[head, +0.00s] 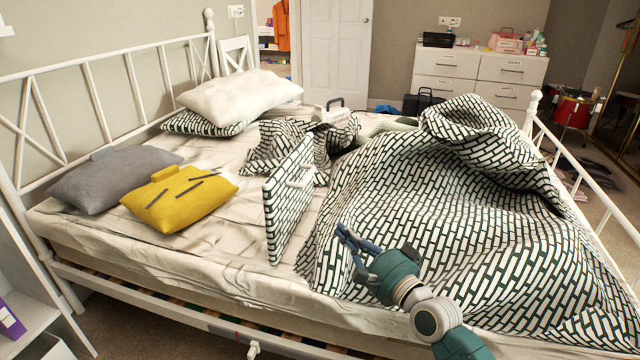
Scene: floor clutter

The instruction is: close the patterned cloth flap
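A flat panel (285,212) with the same dark green and white dash pattern as the bedcover stands upright on the bed, left of the heaped cover. It looks like the flap, and a pale handle (300,178) sticks out from its right face. My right gripper (345,243) is in front and to the right of the panel, over the patterned bedcover (450,200). Its fingers point up and left, apart, with nothing between them. It does not touch the panel. My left gripper is out of view.
A yellow cushion (178,197) and a grey cushion (112,178) lie left of the panel. A white metal frame surrounds the bed. A bare sheet (215,235) lies between the yellow cushion and the panel.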

